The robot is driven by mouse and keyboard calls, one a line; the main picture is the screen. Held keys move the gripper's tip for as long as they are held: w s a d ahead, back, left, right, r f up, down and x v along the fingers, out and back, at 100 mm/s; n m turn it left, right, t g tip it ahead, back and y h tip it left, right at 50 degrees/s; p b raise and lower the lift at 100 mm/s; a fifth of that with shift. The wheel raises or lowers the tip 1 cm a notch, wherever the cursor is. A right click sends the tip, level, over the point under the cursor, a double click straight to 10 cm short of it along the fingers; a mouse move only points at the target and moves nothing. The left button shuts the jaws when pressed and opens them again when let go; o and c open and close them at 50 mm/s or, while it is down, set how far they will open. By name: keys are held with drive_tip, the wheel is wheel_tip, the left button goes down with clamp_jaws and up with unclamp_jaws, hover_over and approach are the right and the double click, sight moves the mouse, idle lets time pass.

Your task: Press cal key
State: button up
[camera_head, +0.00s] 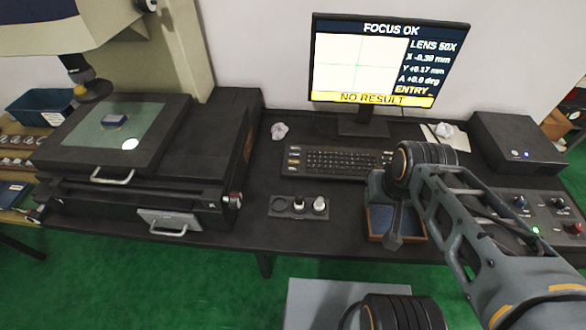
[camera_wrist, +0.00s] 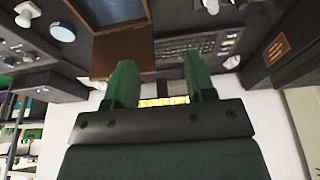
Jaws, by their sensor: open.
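A black keyboard (camera_head: 338,162) lies in front of the monitor, with a few yellow and white keys (camera_head: 294,161) at its left end. Their labels are too small to read, so I cannot tell which is the cal key. The keyboard also shows beyond the fingers in the wrist view (camera_wrist: 192,45), partly hidden. My gripper (camera_head: 393,241) hangs over the blue-lined tray, right of and nearer than the keyboard, apart from it. Its two green fingers (camera_wrist: 159,82) are apart with nothing between them. My arm hides the keyboard's right end in the head view.
The monitor (camera_head: 387,62) reads FOCUS OK and NO RESULT. A brown-rimmed tray (camera_head: 376,237) lies below my gripper. A holder (camera_head: 281,213) with small round pieces stands before the keyboard. A measuring machine stage (camera_head: 75,163) stands left; a knob panel (camera_head: 545,230) lies right.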

clamp_jaws()
idle(1.3)
